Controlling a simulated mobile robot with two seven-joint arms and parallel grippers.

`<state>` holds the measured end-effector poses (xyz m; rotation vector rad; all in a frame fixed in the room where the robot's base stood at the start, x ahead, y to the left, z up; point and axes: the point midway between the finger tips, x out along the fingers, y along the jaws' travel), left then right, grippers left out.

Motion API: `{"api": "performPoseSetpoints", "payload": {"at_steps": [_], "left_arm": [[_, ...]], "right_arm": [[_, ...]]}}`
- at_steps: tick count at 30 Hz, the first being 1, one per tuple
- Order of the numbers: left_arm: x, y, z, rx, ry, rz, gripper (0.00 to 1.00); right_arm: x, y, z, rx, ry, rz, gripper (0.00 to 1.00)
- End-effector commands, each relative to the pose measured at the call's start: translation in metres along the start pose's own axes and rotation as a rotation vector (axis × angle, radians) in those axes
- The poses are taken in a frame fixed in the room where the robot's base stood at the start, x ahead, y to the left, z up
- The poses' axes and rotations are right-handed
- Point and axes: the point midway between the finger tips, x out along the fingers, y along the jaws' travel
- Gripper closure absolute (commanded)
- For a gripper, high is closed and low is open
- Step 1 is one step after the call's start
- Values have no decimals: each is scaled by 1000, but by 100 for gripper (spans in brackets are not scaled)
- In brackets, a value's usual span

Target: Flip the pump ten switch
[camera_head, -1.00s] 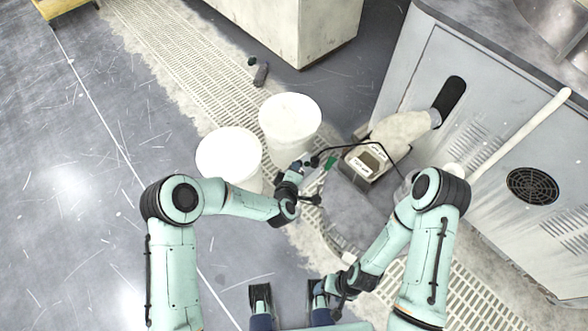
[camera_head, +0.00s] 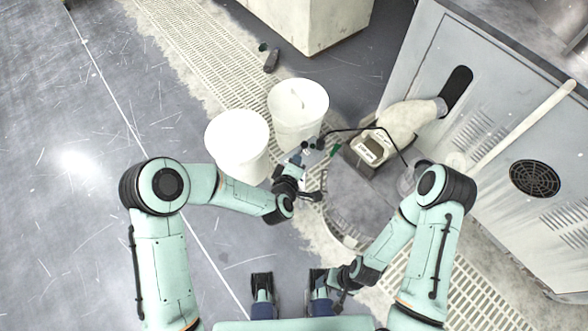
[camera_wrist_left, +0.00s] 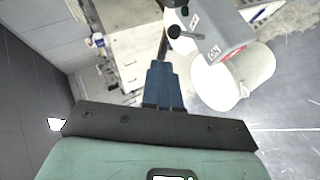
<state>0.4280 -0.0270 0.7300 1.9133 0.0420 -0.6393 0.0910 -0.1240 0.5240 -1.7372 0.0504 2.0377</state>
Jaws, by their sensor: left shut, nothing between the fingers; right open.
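In the head view a beige unit with white labels (camera_head: 368,152) stands right of my left gripper. My right gripper (camera_head: 342,297) is low, away from it, and open.
Two white buckets (camera_head: 237,150) (camera_head: 298,108) stand close beyond my left gripper. A grey machine cabinet (camera_head: 440,70) with a round vent (camera_head: 535,178) takes up the right side. A black cable (camera_head: 350,130) arches near the beige unit. Floor at left is clear.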

Motion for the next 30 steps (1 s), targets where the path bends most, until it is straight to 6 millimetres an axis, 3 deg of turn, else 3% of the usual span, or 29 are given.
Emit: {"api": "performPoseSetpoints", "payload": {"at_steps": [3, 9, 27, 30], "left_arm": [[-22, 5, 1, 2, -3, 2, 100], [-38, 7, 1, 0, -1, 2, 100], [-39, 7, 1, 0, -1, 1, 100], [-40, -2, 0, 15, -12, -20, 100]], "right_arm": [[0, 0, 0, 0, -1, 0, 31], [0, 0, 1, 0, -2, 0, 31], [0, 0, 1, 0, -2, 0, 31], [-3, -1, 1, 0, -1, 0, 31]]}}
